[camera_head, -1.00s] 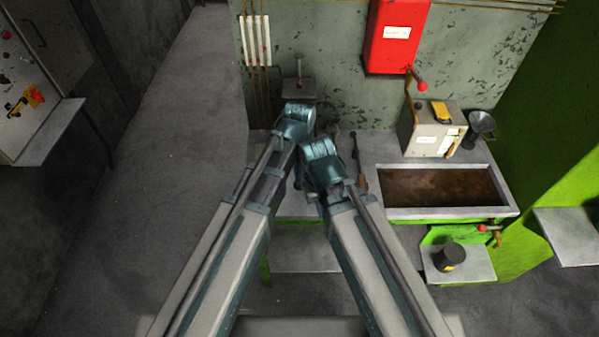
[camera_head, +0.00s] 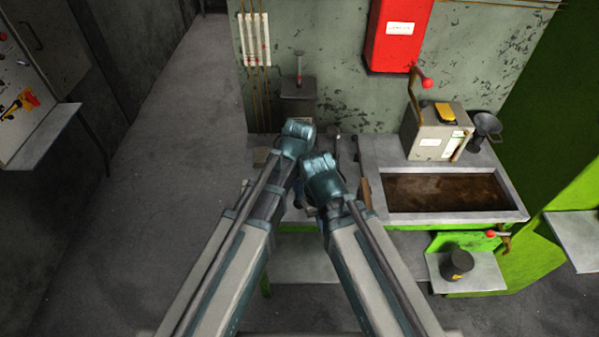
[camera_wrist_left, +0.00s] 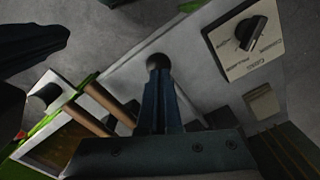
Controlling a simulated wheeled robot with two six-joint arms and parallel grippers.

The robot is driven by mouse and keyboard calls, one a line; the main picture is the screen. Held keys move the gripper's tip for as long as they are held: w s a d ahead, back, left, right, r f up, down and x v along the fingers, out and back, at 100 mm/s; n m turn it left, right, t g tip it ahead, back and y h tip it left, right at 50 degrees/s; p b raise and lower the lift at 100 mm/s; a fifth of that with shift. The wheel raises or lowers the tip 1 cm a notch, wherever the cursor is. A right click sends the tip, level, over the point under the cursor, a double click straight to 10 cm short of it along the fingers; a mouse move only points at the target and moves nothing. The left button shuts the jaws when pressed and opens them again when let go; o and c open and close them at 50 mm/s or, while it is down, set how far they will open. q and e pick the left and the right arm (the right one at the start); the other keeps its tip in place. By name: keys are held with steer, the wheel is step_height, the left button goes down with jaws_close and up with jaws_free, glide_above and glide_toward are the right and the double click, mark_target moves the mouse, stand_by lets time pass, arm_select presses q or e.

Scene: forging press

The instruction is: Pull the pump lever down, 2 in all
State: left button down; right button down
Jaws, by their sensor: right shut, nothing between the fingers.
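A black ball knob (camera_wrist_left: 157,62), which looks like the pump lever's end, shows in the left wrist view; the rest of the lever is hidden. My left gripper (camera_wrist_left: 161,92) has its fingers close together at this knob and seems shut on it. In the head view the left gripper (camera_head: 296,138) is over the bench, and its wrist hides the fingertips and the lever. My right gripper (camera_head: 322,178) is lower and just to the right, shut and empty, its fingertips mostly hidden.
A trough of brown liquid (camera_head: 520,205) is on the right of the bench. Wooden-handled tools (camera_wrist_left: 108,105) lie between it and the knob. A grey box (camera_head: 436,135) with a red-knobbed lever stands behind the trough. A dial panel (camera_wrist_left: 232,62) shows in the wrist view. The floor at left is clear.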

arm_select(q)
steer(key=shift+s+f+b, duration=0.1)
steer(key=shift+f+b, duration=1.1)
steer(key=shift+f, duration=0.05)
steer(key=shift+r, duration=0.25)
step_height(320, 180, up, 10)
steer(key=w+p, duration=0.2)
steer(key=p, duration=0.8)
steer(key=shift+p, duration=0.35)
